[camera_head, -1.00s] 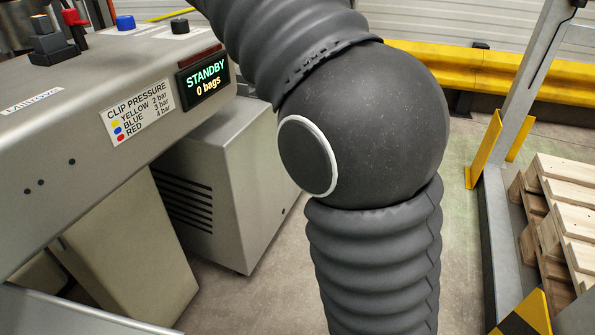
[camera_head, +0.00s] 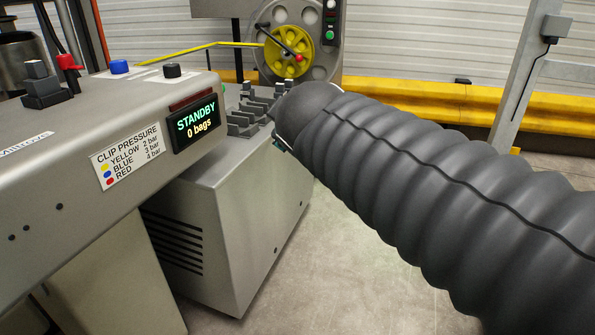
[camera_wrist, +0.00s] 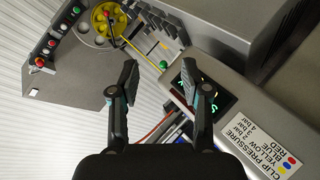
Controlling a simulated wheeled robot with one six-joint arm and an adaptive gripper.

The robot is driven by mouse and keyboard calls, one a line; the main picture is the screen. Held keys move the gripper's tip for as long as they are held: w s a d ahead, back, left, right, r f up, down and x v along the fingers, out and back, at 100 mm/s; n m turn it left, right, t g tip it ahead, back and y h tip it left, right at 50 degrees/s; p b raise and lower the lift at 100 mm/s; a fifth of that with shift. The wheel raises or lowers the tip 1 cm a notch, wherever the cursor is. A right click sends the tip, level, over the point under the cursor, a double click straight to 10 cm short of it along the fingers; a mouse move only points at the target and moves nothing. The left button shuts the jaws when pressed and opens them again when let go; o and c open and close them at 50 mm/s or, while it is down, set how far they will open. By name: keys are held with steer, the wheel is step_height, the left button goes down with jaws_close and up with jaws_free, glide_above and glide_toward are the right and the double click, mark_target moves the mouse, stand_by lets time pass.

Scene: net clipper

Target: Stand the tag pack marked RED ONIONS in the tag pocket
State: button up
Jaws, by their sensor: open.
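My gripper (camera_wrist: 160,82) shows in the wrist view with its two dark fingers apart and nothing between them. It hangs in the air near the green-lettered display of the clipper machine. In the head view my sleeved arm reaches in from the right, and the gripper itself is hidden behind it. I cannot make out a tag pack marked RED ONIONS or a tag pocket in either view.
The machine body carries a STANDBY display (camera_head: 195,119), a clip pressure label (camera_head: 128,154), a blue button (camera_head: 119,66) and a red-topped lever (camera_head: 68,62). Black racks (camera_head: 246,119) stand on a grey cabinet (camera_head: 235,210). A yellow reel (camera_head: 288,53) is behind. Floor is clear below my arm.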

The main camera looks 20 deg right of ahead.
steer(key=s+a+f+m+g+y, duration=0.2)
steer(key=s+f+m+g, duration=0.5)
steer(key=s+f, duration=1)
step_height(320, 180, down, 2)
steer(key=shift+s+f+m+y, duration=0.25)
steer(key=shift+s+m+y, duration=0.05)
steer(key=shift+y, duration=0.1)
steer(key=shift+c, duration=0.5)
